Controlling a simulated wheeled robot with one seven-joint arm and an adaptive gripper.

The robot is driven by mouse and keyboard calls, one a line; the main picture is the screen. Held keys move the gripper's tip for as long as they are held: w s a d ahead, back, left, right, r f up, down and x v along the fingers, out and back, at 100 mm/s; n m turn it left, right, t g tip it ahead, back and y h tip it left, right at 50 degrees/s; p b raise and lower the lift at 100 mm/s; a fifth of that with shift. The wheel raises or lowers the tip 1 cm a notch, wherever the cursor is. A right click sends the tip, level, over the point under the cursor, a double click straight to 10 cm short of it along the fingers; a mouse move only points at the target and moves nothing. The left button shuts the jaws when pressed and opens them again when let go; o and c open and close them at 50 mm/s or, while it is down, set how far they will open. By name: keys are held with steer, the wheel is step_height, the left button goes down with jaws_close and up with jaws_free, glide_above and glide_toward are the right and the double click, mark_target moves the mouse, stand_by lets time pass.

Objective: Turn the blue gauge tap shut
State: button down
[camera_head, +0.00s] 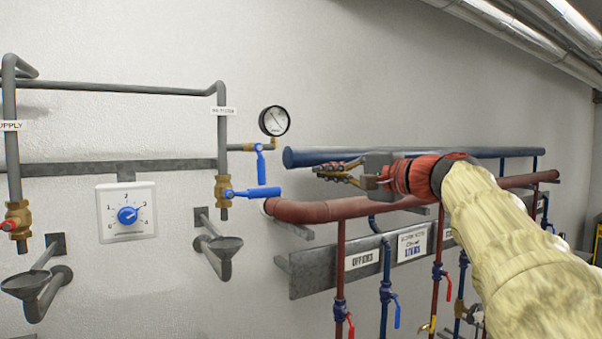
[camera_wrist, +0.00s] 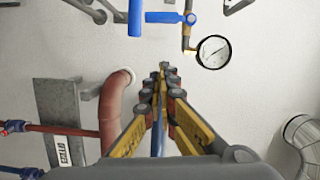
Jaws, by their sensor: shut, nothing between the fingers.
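The blue gauge tap (camera_head: 261,166) sits on the short pipe beside the round pressure gauge (camera_head: 274,121), its lever hanging straight down in the head view. In the wrist view, the tap's lever (camera_wrist: 166,17) lies sideways at the top edge, near the gauge (camera_wrist: 213,51). A second blue lever (camera_head: 256,192) points right from a brass valve (camera_head: 222,190); it also shows in the wrist view (camera_wrist: 135,17). My gripper (camera_head: 320,173) is shut and empty, to the right of the tap and apart from it. Its fingertips meet in the wrist view (camera_wrist: 163,68).
A thick blue pipe (camera_head: 300,158) and a red pipe (camera_head: 305,211) run along the wall near my gripper. A white dial box (camera_head: 126,212) and grey funnels (camera_head: 222,245) are at the left. Red and blue taps hang below the labelled rail (camera_head: 310,275).

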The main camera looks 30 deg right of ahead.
mark_target(261, 164)
steer(key=w+a+f+p, duration=0.1)
steer(key=w+a+p, duration=0.5)
steer(key=p, duration=0.8)
steer(key=w, duration=0.3)
steer(key=shift+w+a+f+m, duration=0.2)
steer(key=shift+w+f+m, duration=0.05)
steer(key=shift+w+m, duration=0.05)
steer(key=shift+s, duration=0.1)
